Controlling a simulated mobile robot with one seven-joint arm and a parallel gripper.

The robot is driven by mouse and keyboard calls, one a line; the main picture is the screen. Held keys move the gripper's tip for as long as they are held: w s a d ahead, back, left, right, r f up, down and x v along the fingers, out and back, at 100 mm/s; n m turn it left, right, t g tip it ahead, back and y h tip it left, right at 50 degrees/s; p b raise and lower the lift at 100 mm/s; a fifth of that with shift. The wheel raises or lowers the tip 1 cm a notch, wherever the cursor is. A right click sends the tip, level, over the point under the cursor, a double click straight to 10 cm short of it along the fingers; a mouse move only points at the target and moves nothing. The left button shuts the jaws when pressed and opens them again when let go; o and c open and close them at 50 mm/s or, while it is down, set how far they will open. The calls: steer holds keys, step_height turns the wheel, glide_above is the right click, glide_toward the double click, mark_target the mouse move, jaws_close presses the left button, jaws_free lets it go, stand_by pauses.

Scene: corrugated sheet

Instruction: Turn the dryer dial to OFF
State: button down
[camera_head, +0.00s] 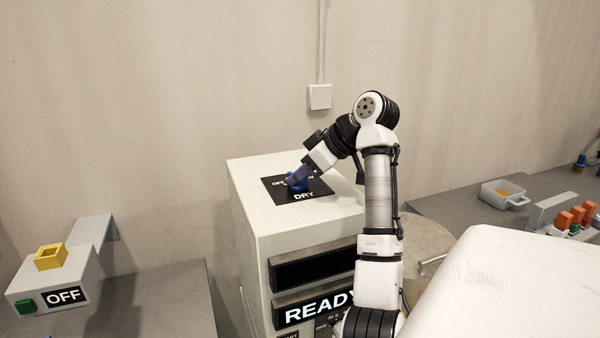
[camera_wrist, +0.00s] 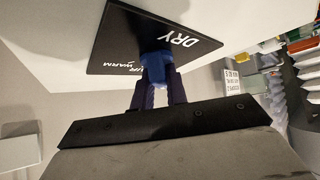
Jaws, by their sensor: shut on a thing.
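The dryer (camera_head: 250,215) is a white cabinet with a black dial plate (camera_head: 318,194) on its top. The plate reads "DRY" at the front, with "OFF" partly visible at the back left. The blue dial (camera_head: 297,184) sits in the middle of the plate. My gripper (camera_head: 298,177) reaches down from the upper right and is shut on the dial. In the wrist view, the two dark blue fingers (camera_wrist: 158,88) close on the blue dial (camera_wrist: 156,60), beside the words "DRY" and "WARM". The fingers hide the dial's pointer, so its setting cannot be told.
The dryer's front shows a "READY" panel (camera_head: 318,309). At the left, a box with an "OFF" sign (camera_head: 63,296), a green button and a yellow block (camera_head: 50,257) stands by a grey bench. At the right are a grey bin (camera_head: 503,194) and a rack of orange-topped items (camera_head: 577,217).

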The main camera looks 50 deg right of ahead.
steer(key=c, duration=1.4)
jaws_free()
steer(key=shift+r, duration=0.1)
steer(key=b+v, duration=0.1)
steer(key=v, duration=1.2)
steer(key=shift+s+r+b, duration=0.2)
steer(key=shift+s+b, duration=0.05)
steer(key=shift+b, duration=0.05)
steer(key=shift+d, duration=0.1)
